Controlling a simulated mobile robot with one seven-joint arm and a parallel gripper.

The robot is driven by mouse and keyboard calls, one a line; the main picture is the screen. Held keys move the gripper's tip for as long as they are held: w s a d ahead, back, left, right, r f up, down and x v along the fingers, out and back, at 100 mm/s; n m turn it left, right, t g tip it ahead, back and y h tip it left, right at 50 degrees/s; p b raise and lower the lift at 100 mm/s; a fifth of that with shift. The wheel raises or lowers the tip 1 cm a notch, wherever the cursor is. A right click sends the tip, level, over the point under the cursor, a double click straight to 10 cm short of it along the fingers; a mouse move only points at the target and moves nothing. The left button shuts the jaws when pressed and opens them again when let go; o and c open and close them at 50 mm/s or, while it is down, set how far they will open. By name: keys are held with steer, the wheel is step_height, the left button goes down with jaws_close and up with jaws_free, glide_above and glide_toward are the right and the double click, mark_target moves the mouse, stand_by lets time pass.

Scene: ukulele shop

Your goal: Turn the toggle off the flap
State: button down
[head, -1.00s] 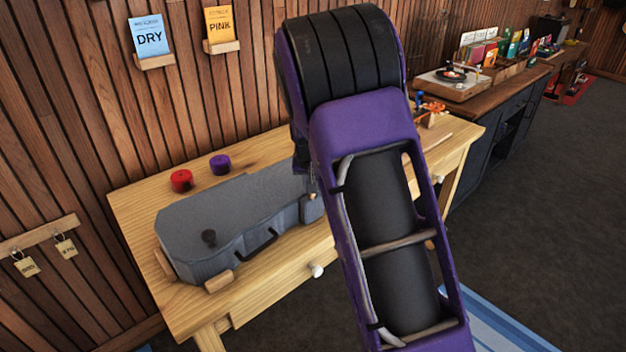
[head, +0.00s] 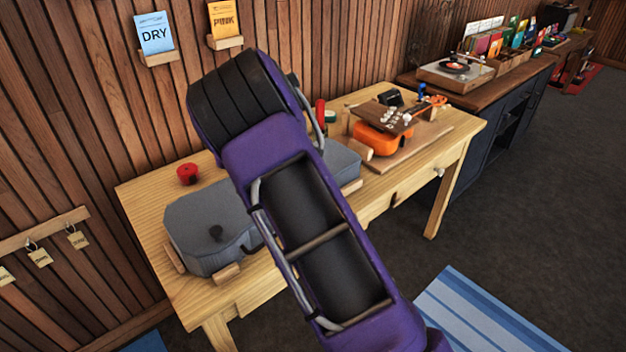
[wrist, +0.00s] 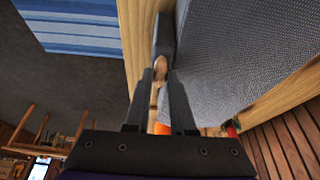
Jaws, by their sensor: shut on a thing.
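In the wrist view the case's woven grey side (wrist: 245,50) fills the upper right. My gripper (wrist: 160,75) is beside it, its two fingers close around a small rounded wooden piece, seemingly the toggle (wrist: 160,67). A narrow grey piece, perhaps the flap (wrist: 164,32), shows just beyond the fingertips. I cannot tell how far the toggle is turned.
Wooden blocks (head: 228,273) stand against the case. A red roll (head: 187,174) lies behind it. An orange ukulele (head: 382,138) rests on a board at the bench's right. Open floor and a blue striped rug (head: 480,310) lie in front.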

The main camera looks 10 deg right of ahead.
steer(key=shift+m, duration=0.3)
steer(key=c, duration=0.8)
jaws_free()
steer(key=shift+o, duration=0.2)
steer(key=v, duration=1.7)
steer(key=shift+r, duration=0.25)
steer(key=shift+w+a, duration=0.1)
steer(key=shift+w, duration=0.05)
